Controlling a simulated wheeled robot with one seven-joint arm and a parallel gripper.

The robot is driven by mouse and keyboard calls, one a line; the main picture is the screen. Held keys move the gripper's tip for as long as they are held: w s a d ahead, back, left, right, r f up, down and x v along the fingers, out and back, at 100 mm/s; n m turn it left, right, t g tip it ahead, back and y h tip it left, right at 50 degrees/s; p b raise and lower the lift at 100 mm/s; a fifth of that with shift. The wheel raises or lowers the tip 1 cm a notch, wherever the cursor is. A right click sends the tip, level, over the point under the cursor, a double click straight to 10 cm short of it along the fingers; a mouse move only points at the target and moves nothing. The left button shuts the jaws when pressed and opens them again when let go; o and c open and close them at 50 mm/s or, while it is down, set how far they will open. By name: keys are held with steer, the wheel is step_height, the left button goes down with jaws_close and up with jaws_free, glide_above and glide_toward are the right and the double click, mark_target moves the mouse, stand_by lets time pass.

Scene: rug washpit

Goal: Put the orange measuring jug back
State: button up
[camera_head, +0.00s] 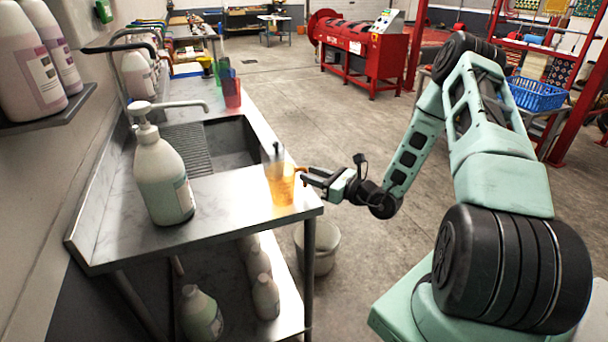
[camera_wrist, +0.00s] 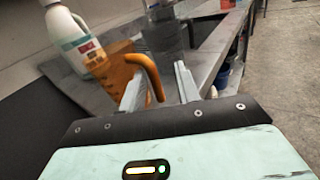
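The orange measuring jug (camera_head: 280,188) stands upright on the steel counter (camera_head: 240,192), close to its right front corner. It is see-through, and its handle faces my gripper (camera_head: 304,174). In the wrist view the jug (camera_wrist: 112,72) appears tilted by the camera angle. Its curved orange handle lies between the two fingers of my gripper (camera_wrist: 160,88), nearer the left finger. A gap shows between the handle and the right finger, so the gripper looks open around the handle.
Red (camera_head: 231,92) and green (camera_head: 221,68) vessels stand farther along the counter. A bucket (camera_head: 318,248) is on the floor.

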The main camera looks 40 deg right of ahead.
steer(key=b+v, duration=0.2)
steer(key=v, duration=0.6)
steer(key=s+a+r+n+g+y, duration=0.25)
steer(key=a+n+g, duration=0.2)
steer(key=a, duration=0.35)
steer(key=s+a+r+n+g+y, duration=0.1)
steer(key=a+r+n+g+y, duration=0.1)
steer(key=a+n+g+y, duration=0.35)
steer(key=s+a+r+n+g+y, duration=0.1)
steer(key=a+r+n+g, duration=0.3)
steer(key=a, duration=0.6)
steer(key=s+a+r+n+g+h, duration=0.1)
steer(key=s+a+n+h, duration=0.4)
steer(key=n, duration=0.8)
steer(key=s+a+r+n+g+h, duration=0.2)
steer(key=s+a+n+h, duration=0.4)
steer(key=s+n+h, duration=0.3)
steer(key=s+n, duration=0.3)
steer(key=n, duration=0.1)
steer(key=shift+s+r+n+h, duration=0.3)
steer(key=shift+s, duration=0.1)
